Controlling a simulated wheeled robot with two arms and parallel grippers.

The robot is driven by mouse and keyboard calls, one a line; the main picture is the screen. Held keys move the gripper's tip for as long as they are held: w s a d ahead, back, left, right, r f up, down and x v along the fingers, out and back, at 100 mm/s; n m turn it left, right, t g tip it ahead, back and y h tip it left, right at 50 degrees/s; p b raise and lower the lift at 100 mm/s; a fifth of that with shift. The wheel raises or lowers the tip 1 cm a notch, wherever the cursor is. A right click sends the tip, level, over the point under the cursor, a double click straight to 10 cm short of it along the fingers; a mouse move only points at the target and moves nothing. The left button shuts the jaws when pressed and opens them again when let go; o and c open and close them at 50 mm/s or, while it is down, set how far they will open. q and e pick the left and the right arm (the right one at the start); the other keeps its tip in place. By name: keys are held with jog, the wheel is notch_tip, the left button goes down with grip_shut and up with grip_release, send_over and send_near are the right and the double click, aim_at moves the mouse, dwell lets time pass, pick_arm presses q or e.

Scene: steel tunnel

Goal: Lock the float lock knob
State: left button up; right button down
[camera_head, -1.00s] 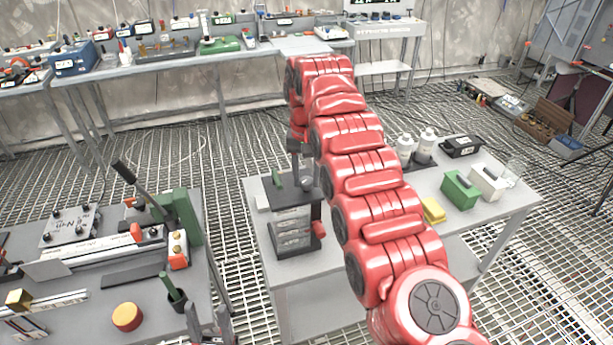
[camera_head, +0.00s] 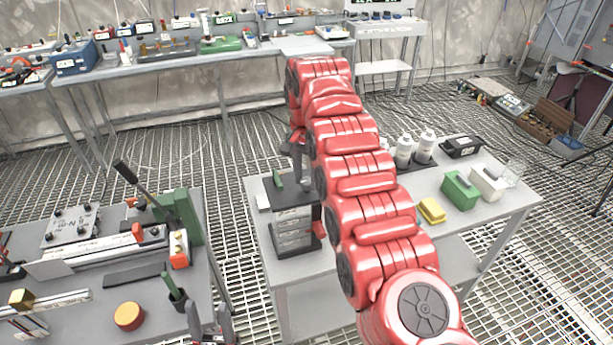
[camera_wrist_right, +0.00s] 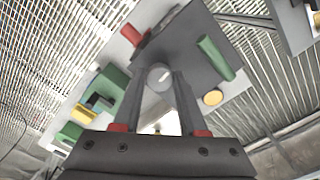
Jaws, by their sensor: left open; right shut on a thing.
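The float lock knob is a round grey knob (camera_wrist_right: 160,77) on the dark top of a box-shaped device (camera_head: 292,230). The same device shows in the right wrist view (camera_wrist_right: 195,40). My right gripper (camera_wrist_right: 158,80) is shut on the knob, with one finger on each side of it. In the head view my right gripper (camera_head: 299,172) is above the device, partly hidden by my red arm, and the knob cannot be made out there. My left gripper (camera_head: 211,325) is open and empty at the bottom edge, beside the left bench.
The device has a green upright piece (camera_head: 277,180) on top and a red knob (camera_head: 319,230) at its side. A yellow block (camera_head: 431,210), green box (camera_head: 460,190) and white bottles (camera_head: 404,150) share its table (camera_head: 300,270). The left bench (camera_head: 90,325) holds tools.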

aim_at(307, 181)
jog(key=shift+c, duration=2.2)
grip_release()
jog(key=shift+r, duration=0.15)
notch_tip(307, 181, up, 17)
jog(key=p, duration=1.7)
